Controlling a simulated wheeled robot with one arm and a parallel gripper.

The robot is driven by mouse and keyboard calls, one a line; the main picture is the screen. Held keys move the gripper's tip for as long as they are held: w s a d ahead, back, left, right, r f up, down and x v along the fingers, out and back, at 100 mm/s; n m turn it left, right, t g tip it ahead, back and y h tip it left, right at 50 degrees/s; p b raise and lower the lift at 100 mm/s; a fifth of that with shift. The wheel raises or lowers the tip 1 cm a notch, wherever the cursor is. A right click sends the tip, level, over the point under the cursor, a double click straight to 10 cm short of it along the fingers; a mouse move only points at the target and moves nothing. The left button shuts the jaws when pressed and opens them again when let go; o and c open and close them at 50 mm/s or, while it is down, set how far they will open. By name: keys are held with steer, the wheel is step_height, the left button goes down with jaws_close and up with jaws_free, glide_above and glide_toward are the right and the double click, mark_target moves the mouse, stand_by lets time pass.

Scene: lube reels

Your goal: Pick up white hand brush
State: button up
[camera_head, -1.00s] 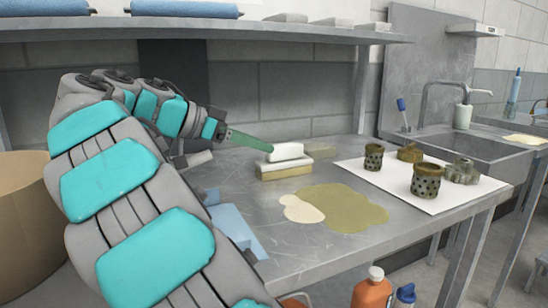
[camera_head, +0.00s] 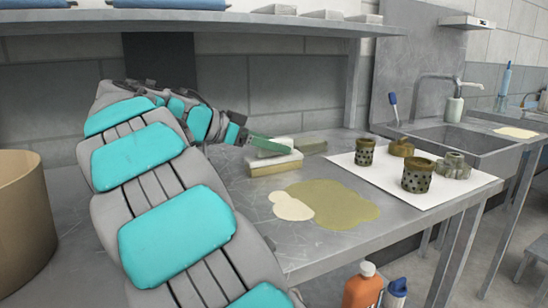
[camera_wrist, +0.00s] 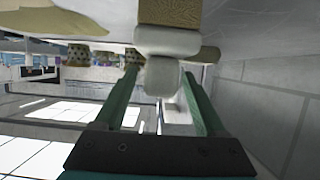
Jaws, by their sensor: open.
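The white hand brush (camera_head: 272,168) stands on the metal bench with its tan bristles down and its white body on top. In the wrist view the picture is upside down: the tan bristles of the brush (camera_wrist: 168,12) are at the top and its white upper part reaches down between the fingers. My gripper (camera_wrist: 159,73) is open, with one green finger on each side of that white part and visible gaps. In the head view my gripper (camera_head: 270,143) is at the brush's top, and a green finger hides part of it.
A yellowish puddle (camera_head: 335,205) spreads in front. A white sheet (camera_head: 440,197) with several dirty metal parts lies to the right. A shelf (camera_head: 220,25) runs above the bench. A tan drum (camera_head: 22,215) stands left.

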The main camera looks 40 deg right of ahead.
steer(key=shift+s+d+f, duration=0.1)
steer(key=shift+d, duration=0.2)
jaws_close()
stand_by(0.4)
